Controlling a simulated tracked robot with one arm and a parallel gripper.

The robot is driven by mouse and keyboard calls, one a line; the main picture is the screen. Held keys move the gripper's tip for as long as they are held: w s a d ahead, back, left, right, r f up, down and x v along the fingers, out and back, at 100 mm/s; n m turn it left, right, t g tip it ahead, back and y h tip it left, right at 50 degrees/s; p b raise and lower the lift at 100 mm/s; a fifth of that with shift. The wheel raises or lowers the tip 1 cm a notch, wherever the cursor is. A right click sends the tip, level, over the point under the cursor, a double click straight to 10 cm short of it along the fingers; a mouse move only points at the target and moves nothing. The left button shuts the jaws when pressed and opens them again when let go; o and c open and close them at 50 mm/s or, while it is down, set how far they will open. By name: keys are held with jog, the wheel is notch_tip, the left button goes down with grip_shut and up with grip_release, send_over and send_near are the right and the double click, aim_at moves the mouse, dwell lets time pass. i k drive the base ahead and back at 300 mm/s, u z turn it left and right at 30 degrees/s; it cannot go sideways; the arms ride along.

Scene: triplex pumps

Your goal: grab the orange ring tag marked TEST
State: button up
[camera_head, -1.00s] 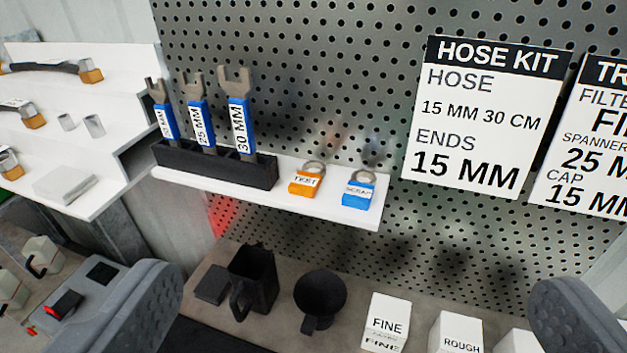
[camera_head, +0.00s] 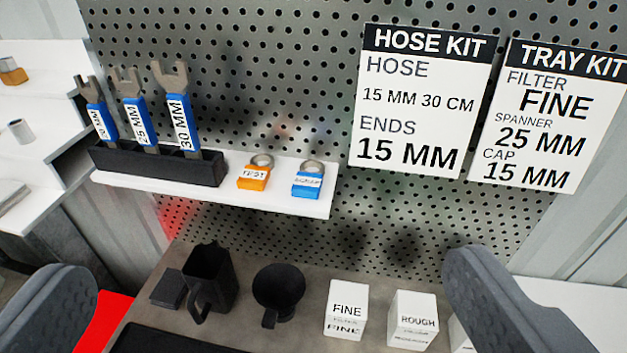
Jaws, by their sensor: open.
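The orange ring tag marked TEST (camera_head: 254,178) sits on a white shelf (camera_head: 285,204), with its grey metal ring at the back. A blue ring tag (camera_head: 308,182) lies just right of it; its label is too blurred to read surely. My gripper (camera_head: 265,300) is open and empty, its two dark grey fingers wide apart at the lower left and lower right. The orange tag is beyond the fingers and above their tips in the picture, apart from them. Nothing hides the tag.
A black rack (camera_head: 160,164) with several blue-handled spanners stands left of the tags. Below are a black jug (camera_head: 210,280), a black round cup (camera_head: 278,290) and white boxes marked FINE (camera_head: 346,308) and ROUGH (camera_head: 413,318). A perforated panel (camera_head: 290,60) backs the shelf.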

aim_at(253, 176)
jog(key=k, duration=1.3)
jog(key=u, duration=0.4)
jog(key=i, duration=1.7)
jog(key=z, duration=0.5)
